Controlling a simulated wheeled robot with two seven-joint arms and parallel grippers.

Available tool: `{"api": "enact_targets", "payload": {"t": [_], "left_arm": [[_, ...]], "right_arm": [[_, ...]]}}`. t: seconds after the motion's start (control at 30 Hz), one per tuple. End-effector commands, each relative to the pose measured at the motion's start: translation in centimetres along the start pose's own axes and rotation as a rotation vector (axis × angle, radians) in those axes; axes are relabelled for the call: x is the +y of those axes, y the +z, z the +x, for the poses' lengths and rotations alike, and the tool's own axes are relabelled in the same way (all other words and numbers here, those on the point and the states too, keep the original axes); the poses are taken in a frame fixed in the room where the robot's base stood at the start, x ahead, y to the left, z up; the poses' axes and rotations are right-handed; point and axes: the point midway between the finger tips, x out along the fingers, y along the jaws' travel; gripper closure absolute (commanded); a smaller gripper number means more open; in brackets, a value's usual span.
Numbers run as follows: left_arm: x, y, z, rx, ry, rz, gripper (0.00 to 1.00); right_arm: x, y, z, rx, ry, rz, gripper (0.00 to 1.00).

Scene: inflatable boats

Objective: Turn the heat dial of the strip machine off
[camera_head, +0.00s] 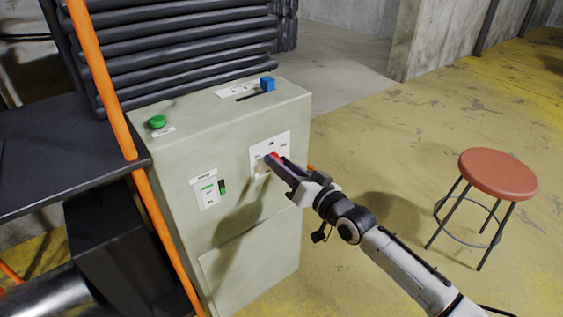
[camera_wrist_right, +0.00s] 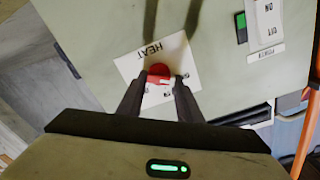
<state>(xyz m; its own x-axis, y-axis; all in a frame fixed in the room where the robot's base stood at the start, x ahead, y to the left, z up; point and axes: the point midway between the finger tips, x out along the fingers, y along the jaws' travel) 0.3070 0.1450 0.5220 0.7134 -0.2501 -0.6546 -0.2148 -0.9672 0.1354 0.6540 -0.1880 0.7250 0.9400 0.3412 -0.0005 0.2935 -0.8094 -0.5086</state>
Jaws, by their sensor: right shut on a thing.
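The strip machine's control cabinet (camera_head: 228,215) is a pale grey-green box left of centre in the head view. The red heat dial (camera_head: 272,158) is on a white plate on its front face, mostly covered by my gripper there. My right gripper (camera_wrist_right: 158,82) is shut on the dial, one dark finger on each side. It also shows in the head view (camera_head: 275,163). My left gripper is not in view.
A green button (camera_head: 157,122) and a blue slider knob (camera_head: 267,84) are on the cabinet top. A power switch (camera_head: 222,187) is left of the dial. An orange post (camera_head: 100,75) stands at the left. A red stool (camera_head: 497,174) stands right on open floor.

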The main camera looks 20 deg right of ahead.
Motion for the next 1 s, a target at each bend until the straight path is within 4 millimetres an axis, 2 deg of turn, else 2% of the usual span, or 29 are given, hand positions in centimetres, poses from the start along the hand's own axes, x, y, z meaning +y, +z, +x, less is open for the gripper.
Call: {"api": "enact_targets", "payload": {"t": [0.53,0.57,0.67,1.0], "left_arm": [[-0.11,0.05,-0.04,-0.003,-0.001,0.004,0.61],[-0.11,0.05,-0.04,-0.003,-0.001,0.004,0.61],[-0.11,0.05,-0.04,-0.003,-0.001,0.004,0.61],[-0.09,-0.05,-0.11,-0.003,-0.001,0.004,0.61]], "right_arm": [[-0.02,0.01,-0.01,0.000,-0.001,-0.029,0.90],[-0.03,0.01,-0.01,0.000,-0.001,-0.029,0.66],[-0.02,0.01,-0.01,0.000,0.000,-0.028,0.49],[0.01,0.02,-0.32,-0.001,0.001,-0.026,0.49]]}}
